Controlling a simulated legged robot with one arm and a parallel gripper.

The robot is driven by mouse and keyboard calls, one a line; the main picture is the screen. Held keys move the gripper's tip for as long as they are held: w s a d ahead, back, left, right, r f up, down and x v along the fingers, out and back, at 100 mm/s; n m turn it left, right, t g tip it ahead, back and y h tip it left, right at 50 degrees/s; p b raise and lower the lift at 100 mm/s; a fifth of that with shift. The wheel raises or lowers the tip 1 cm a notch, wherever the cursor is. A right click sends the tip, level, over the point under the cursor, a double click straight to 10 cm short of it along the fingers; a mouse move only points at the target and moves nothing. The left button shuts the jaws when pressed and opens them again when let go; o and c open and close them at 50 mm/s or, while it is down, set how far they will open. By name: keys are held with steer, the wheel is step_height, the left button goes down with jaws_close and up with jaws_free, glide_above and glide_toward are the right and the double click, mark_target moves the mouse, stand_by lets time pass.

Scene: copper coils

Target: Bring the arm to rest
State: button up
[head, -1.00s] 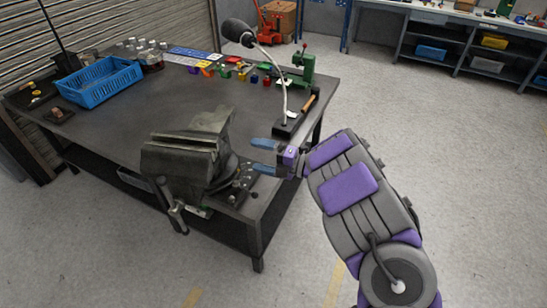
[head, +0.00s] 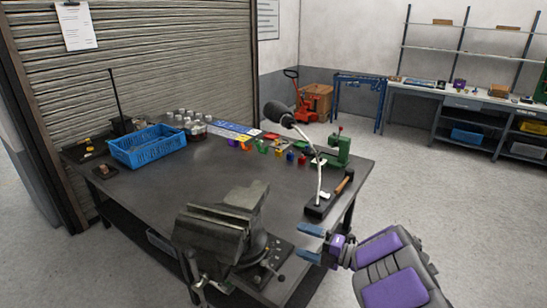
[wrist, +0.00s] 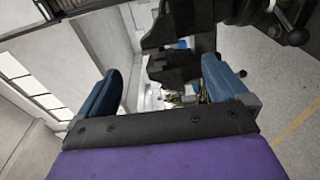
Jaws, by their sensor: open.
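My gripper (head: 310,245) is at the right front edge of the dark workbench (head: 165,210), right of the grey vise (head: 222,225). Its two blue fingers are apart with nothing between them. In the wrist view my gripper (wrist: 170,92) also shows open, its blue fingers at left and right with an empty gap. The dark vise (wrist: 190,25) shows beyond the fingers at the top of the wrist view. My purple and grey arm reaches in from the lower right of the head view.
A microphone on a bent stand (head: 319,185), a green press (head: 340,150) and a hammer (head: 344,182) are on the bench's right side. A blue basket (head: 147,147), bottles and small coloured parts are farther back. Open floor (head: 440,200) lies to the right.

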steer(key=w+d+r+m+t+h, duration=0.5)
steer(key=w+d+r+m+h, duration=0.25)
steer(key=d+h, duration=0.35)
steer(key=s+d+r+m+g+h, duration=0.3)
steer(key=s+d+r+m+h, duration=0.4)
steer(key=s+d+m+h, duration=0.3)
steer(key=s+a+f+m+g+y, duration=0.2)
steer(key=s+a+m+g, duration=0.2)
steer(key=s, duration=0.9)
steer(key=s+a+f+m+g+y, duration=0.2)
steer(key=s+a+f+m+g, duration=0.1)
steer(key=s+a, duration=0.7)
steer(key=s+a+f+m+g+y, duration=0.2)
steer(key=s+a+m+g, duration=0.3)
steer(key=s, duration=1.2)
steer(key=shift+a+f+g, duration=0.35)
steer(key=shift+a+g, duration=0.25)
steer(key=shift+a, duration=0.5)
